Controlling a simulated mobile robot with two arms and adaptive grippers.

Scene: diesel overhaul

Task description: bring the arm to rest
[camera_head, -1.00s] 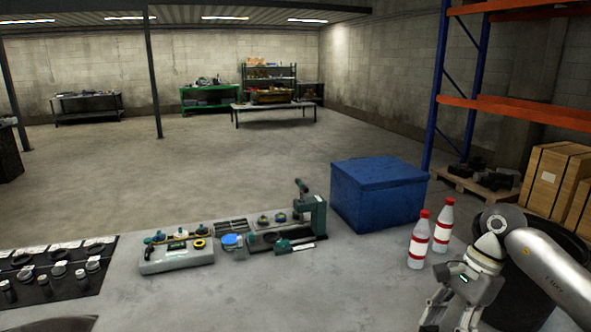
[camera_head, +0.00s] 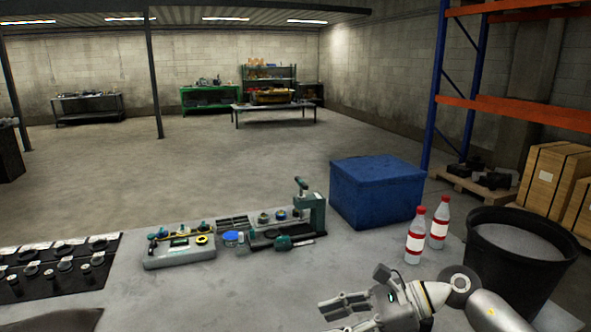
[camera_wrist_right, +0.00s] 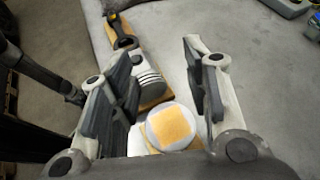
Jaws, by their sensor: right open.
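My right gripper (camera_head: 336,312) is open and empty, low over the front of the grey table at the bottom of the head view. Its arm comes in from the right, and its fingers point left. In the right wrist view its two fingers (camera_wrist_right: 158,58) stand wide apart, with no thing gripped between them. Beyond and below them show a white round part with an orange square (camera_wrist_right: 172,125) and a ribbed grey cylinder (camera_wrist_right: 150,82); I cannot tell what these are. My left gripper is not in view.
Two red-capped bottles (camera_head: 415,240) and a black bin (camera_head: 510,240) stand right of a blue box (camera_head: 378,190). A parts tray (camera_head: 180,256), a green press (camera_head: 312,212) and a black mat with parts (camera_head: 60,268) lie left. Bare table lies between mat and gripper.

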